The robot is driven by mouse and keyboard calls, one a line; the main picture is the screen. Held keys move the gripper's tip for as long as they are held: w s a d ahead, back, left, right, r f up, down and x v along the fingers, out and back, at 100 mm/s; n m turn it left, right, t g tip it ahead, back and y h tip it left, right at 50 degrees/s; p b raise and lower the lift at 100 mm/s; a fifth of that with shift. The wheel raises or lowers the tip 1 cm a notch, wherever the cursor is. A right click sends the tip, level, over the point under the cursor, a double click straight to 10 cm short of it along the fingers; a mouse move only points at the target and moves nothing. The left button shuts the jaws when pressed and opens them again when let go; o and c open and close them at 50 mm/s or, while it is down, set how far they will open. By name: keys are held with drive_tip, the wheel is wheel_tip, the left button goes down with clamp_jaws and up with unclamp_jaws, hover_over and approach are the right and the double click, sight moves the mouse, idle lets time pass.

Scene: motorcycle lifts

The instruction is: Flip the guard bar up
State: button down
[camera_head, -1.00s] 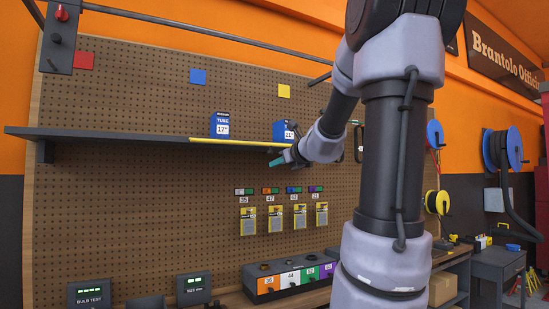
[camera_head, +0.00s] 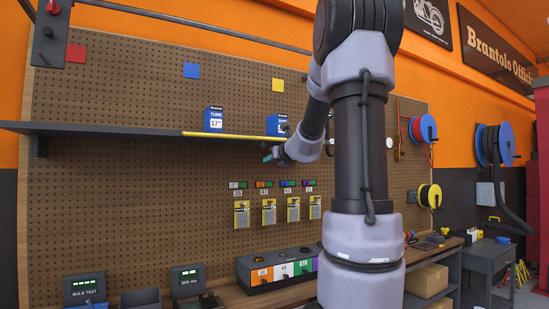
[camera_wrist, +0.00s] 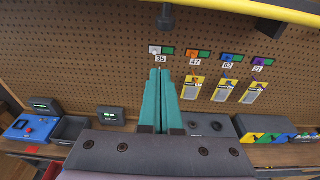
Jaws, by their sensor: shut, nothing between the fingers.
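The guard bar, a thin yellow bar (camera_head: 232,136), lies level along the front edge of the dark shelf (camera_head: 90,130). In the wrist view the yellow bar (camera_wrist: 272,12) crosses the top right corner. My gripper (camera_head: 267,158) is just below the bar near its right part, apart from it in the head view. In the wrist view its teal fingers (camera_wrist: 160,72) are together and empty, pointing toward the pegboard. The bar's right end is hidden behind my arm in the head view.
Two blue tube boxes (camera_head: 213,120) (camera_head: 277,125) stand on the shelf behind the bar. A dark post with a rounded end (camera_wrist: 166,18) hangs at the top of the wrist view. Several yellow packets (camera_head: 268,212) hang below. A coloured bin row (camera_head: 275,270) sits on the bench.

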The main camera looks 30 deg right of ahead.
drive_tip(key=w+r, duration=0.3)
drive_tip(key=shift+w+r, duration=0.15)
idle(0.3)
drive_tip(key=shift+r, duration=0.1)
drive_tip(key=shift+s+r, duration=0.15)
drive_tip(key=shift+s, duration=0.05)
